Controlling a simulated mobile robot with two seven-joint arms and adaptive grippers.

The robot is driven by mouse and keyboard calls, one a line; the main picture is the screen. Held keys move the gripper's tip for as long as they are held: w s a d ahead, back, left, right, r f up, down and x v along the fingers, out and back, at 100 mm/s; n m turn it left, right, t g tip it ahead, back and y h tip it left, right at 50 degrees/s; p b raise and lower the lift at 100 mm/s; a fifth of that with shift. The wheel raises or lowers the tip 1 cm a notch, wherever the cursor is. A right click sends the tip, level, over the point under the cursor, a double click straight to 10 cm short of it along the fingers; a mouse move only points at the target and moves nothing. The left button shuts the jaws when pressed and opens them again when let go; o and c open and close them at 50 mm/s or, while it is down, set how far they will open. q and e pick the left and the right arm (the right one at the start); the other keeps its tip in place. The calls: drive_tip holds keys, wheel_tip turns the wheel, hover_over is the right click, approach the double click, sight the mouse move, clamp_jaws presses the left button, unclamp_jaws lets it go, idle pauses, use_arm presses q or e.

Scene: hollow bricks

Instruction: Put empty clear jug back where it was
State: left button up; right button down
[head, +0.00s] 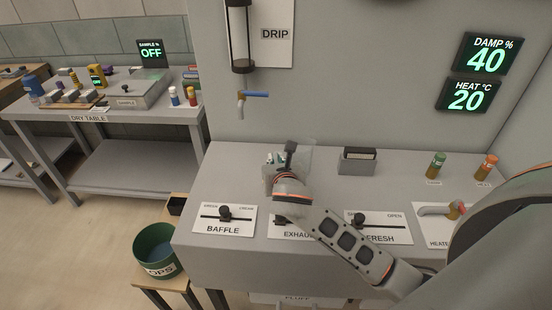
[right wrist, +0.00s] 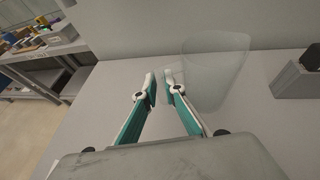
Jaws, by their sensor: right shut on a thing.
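The clear jug (head: 303,152) is see-through and shows nothing inside. It is upright over the back of the grey bench, below and to the right of the drip tap. In the right wrist view the jug (right wrist: 216,70) is a faint outline just right of the fingertips. My right gripper (head: 279,158) is shut on the jug at its left side; its fingers (right wrist: 160,82) nearly meet there. The jug's handle is too faint to make out. I cannot tell whether its base touches the bench. My left gripper is not in view.
A grey holder (head: 357,160) stands right of the jug. The drip tap (head: 243,100) is on the wall. The baffle slider (head: 224,217) lies at the front left. Two capped bottles (head: 437,165) (head: 487,167) stand at the right. A green slops bucket (head: 157,250) is below left.

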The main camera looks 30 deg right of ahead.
drive_tip(key=c, duration=2)
unclamp_jaws()
drive_tip(key=shift+f, duration=0.1)
drive_tip(key=shift+c, duration=0.2)
drive_tip(key=shift+s, duration=0.2)
drive_tip(key=v, duration=1.1)
drive_tip(key=shift+s+a+r, duration=0.2)
drive_tip(key=shift+s, duration=0.05)
